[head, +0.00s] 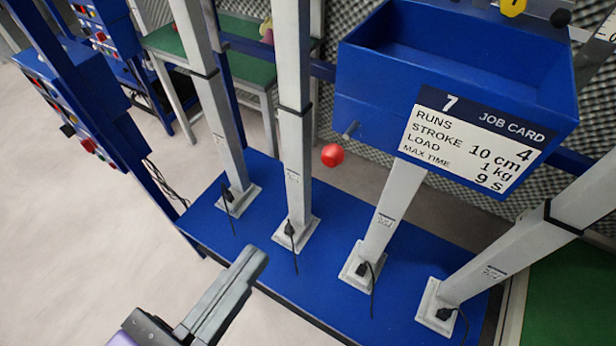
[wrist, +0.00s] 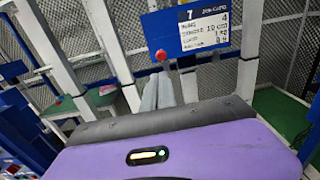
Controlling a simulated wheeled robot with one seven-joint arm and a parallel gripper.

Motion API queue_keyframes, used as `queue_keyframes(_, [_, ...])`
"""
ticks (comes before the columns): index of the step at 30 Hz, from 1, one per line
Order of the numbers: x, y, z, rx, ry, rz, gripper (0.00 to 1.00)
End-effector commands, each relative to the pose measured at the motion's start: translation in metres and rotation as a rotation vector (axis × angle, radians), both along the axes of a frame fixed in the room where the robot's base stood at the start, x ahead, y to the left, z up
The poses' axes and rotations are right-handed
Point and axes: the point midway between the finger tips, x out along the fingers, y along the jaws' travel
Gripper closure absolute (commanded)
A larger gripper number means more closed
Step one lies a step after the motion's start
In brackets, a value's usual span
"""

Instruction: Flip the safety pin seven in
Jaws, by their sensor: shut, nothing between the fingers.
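A blue open-topped box (head: 375,95) carries a job card (head: 470,140) headed 7. A short grey pin (head: 350,130) sticks out at the box's lower left, and a round red knob (head: 333,155) shows just below it. I cannot tell how the knob joins the pin.
Several grey posts (head: 293,110) stand on a blue base plate (head: 240,240), with black cables at their feet. A blue panel with coloured buttons (head: 75,120) stands at the left. A green-topped table (head: 240,68) is behind. Pale floor (head: 100,220) is open at the lower left.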

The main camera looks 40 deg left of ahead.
Motion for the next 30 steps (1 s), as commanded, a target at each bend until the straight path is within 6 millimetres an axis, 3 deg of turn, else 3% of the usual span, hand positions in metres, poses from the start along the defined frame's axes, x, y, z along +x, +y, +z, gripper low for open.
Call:
queue_keyframes(8, [0.026,0.005,0.002,-0.002,-0.001,-0.004,1.00])
queue_keyframes(21, [0.108,0.025,0.003,-0.001,-0.002,-0.003,1.00])
queue_keyframes(30, [0.135,0.032,0.001,-0.001,-0.002,-0.001,1.00])
